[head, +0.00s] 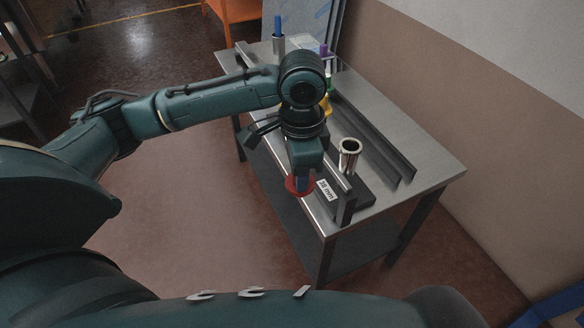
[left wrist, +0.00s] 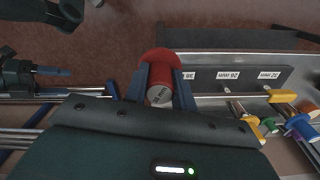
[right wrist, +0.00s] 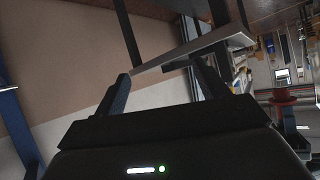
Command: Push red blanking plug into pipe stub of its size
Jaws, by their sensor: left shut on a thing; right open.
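My left gripper (head: 302,180) is shut on the red blanking plug (head: 293,187), in front of the table's near edge. In the left wrist view the plug (left wrist: 160,62) sits between the fingers, with its wide red flange facing away and a printed size label on its end. An open metal pipe stub (head: 349,158) stands upright near the table's front corner, right of the plug and apart from it, behind a plate labelled 38 mm (head: 326,190). My right gripper (right wrist: 161,72) is open and empty in the right wrist view; the head view does not show it.
The steel table (head: 425,160) carries a long dark rail (head: 375,135) at the back. A blue-topped piece (head: 278,26), a purple one (head: 323,50) and a yellow one (head: 328,106) stand farther along. The label strip (left wrist: 250,76) also reads 26 mm and 22 mm. A wall borders the right.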

